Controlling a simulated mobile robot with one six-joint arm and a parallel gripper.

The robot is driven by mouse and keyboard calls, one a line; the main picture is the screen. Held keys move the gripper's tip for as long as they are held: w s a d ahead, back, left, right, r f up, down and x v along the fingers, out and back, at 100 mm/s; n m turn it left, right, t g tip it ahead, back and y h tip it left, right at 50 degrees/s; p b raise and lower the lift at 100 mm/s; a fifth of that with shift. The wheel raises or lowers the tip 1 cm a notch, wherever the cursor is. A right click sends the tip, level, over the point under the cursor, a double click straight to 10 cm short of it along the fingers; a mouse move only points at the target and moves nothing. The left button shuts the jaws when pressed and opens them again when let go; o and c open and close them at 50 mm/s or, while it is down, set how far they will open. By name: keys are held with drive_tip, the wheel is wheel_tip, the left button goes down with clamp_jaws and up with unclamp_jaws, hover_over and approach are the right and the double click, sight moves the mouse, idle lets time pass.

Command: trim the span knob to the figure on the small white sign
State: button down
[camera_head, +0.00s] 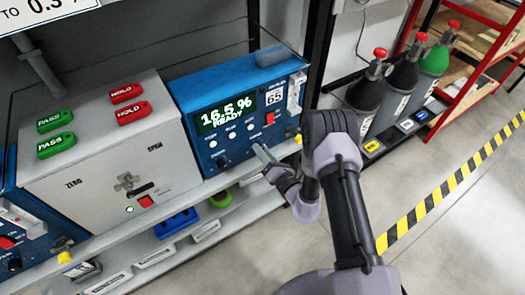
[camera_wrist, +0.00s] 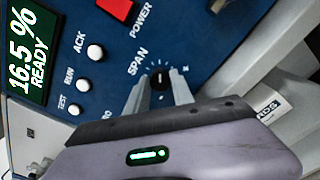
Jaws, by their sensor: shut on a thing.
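The blue analyser (camera_head: 222,88) stands on the bench. Its display (camera_head: 226,113) reads 16.5 % READY, and it also shows at the left edge of the wrist view (camera_wrist: 32,52). The dark span knob (camera_wrist: 160,78) sits on the blue panel beside the printed word SPAN. My gripper (camera_wrist: 159,88) is shut on the knob, one finger on each side. In the head view my gripper (camera_head: 259,150) reaches the lower right of the panel and hides the knob. A white sign (camera_head: 38,12) at the top left is cut off; only "TO 0.3" and part of a % show.
A red POWER switch (camera_wrist: 116,9) and white buttons, including ACK (camera_wrist: 95,53), lie near the knob. A grey box (camera_head: 105,150) with PASS and HOLD tags stands left of the analyser. Gas cylinders (camera_head: 400,90) stand behind my arm at right.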

idle(0.4)
drive_tip(key=c, duration=1.1)
unclamp_jaws()
drive_tip(key=p+v, duration=0.3)
drive_tip(key=v, duration=1.4)
drive_tip(key=shift+s+d, duration=0.2)
drive_tip(key=shift+s, duration=0.05)
